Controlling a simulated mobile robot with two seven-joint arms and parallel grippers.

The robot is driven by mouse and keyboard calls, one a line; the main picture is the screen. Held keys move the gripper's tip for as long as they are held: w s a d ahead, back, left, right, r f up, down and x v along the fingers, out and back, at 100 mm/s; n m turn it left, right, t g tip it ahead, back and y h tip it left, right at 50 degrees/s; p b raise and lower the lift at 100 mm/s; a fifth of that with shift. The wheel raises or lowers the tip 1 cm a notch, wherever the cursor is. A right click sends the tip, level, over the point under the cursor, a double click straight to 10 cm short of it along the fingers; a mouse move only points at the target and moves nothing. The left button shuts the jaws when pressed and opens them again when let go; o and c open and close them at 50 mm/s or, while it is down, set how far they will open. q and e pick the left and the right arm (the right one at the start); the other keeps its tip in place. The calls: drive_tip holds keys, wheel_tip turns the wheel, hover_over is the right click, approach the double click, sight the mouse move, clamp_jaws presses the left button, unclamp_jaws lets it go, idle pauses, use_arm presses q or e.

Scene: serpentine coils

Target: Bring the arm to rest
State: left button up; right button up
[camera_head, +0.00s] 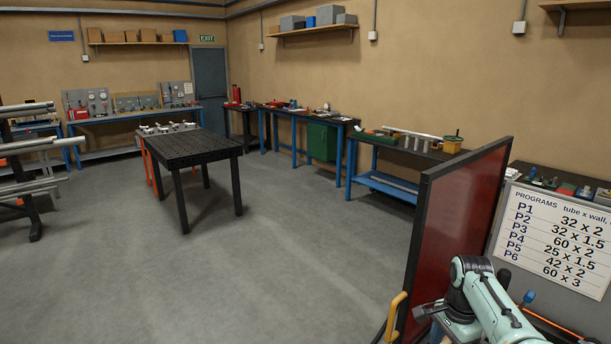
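A pale mint-green arm with dark joints comes in at the lower right of the head view, and it looks like my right arm. It is bent, with its elbow high in front of the red panel. My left arm and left gripper are not in view.
A red panel (458,235) with a dark frame stands close at the right, beside a white program board (555,235). A yellow curved handle (391,318) is low beside the panel. A black perforated table (195,148) stands mid-room. The grey floor (270,265) is clear.

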drive_tip(key=s+a+f+n+y, duration=0.1)
drive_tip(key=s+a+f+n, duration=0.15)
drive_tip(key=f, duration=0.75)
drive_tip(key=s+a+f+n, duration=0.2)
drive_tip(key=a+f, duration=0.1)
drive_tip(key=f, duration=0.7)
drive_tip(key=s+a+f+n+y, duration=0.1)
drive_tip(key=s+a+f+n, duration=0.15)
drive_tip(key=f, duration=0.85)
drive_tip(key=s+a+f+n, duration=0.1)
drive_tip(key=s+a+f, duration=0.2)
drive_tip(key=s, duration=0.4)
drive_tip(key=s+a+f+n+y, duration=0.1)
drive_tip(key=s+a+f, duration=0.2)
drive_tip(key=s, duration=0.4)
drive_tip(key=s+a+f+n, duration=0.2)
drive_tip(key=s+a+f, duration=0.2)
drive_tip(key=s, duration=0.3)
drive_tip(key=shift+s+a+y, duration=0.3)
drive_tip(key=shift+s+a, duration=0.1)
drive_tip(key=shift+a, duration=0.15)
